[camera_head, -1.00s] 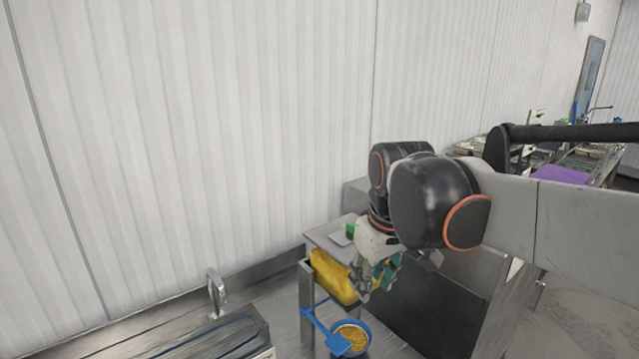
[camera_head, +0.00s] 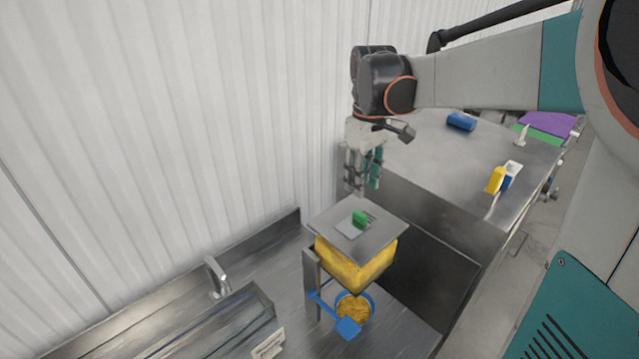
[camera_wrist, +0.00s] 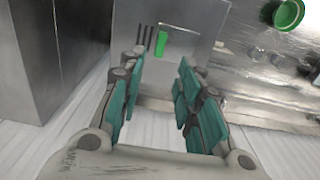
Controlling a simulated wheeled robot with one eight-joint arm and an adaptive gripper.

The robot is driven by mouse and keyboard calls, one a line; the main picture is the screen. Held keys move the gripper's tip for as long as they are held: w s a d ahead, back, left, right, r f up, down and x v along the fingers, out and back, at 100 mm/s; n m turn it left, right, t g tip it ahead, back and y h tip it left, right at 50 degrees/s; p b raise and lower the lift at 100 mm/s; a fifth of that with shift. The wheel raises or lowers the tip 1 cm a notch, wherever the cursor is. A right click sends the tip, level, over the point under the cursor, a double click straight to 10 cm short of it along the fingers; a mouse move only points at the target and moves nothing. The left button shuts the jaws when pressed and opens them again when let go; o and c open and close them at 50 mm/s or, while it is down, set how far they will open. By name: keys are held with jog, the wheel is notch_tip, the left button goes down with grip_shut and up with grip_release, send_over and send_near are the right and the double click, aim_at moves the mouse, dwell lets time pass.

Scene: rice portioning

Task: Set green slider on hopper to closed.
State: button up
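The hopper has a flat grey top plate (camera_head: 385,228) over a yellow, rice-filled body (camera_head: 352,268). The green slider (camera_head: 359,217) stands on the plate beside a lighter square patch, near the middle. In the wrist view the slider (camera_wrist: 162,43) shows as a green bar right of several dark slots in the plate (camera_wrist: 195,35). My gripper (camera_head: 364,188) hangs fingers down above the plate's back edge, apart from the slider. In the wrist view its teal fingers (camera_wrist: 160,70) are spread with nothing between them, and the slider appears beyond the gap.
A blue-rimmed bowl of rice (camera_head: 353,308) sits under the hopper, with a blue bar (camera_head: 326,304) beside it. A tap (camera_head: 216,277) stands left. On the steel counter (camera_head: 430,160) behind are a blue item (camera_head: 461,121) and a yellow item (camera_head: 495,180). The ribbed wall is close behind.

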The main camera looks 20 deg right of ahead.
aim_at(359, 213)
notch_tip(359, 213, down, 9)
jog(key=shift+f, duration=0.1)
dwell(0.3)
grip_shut()
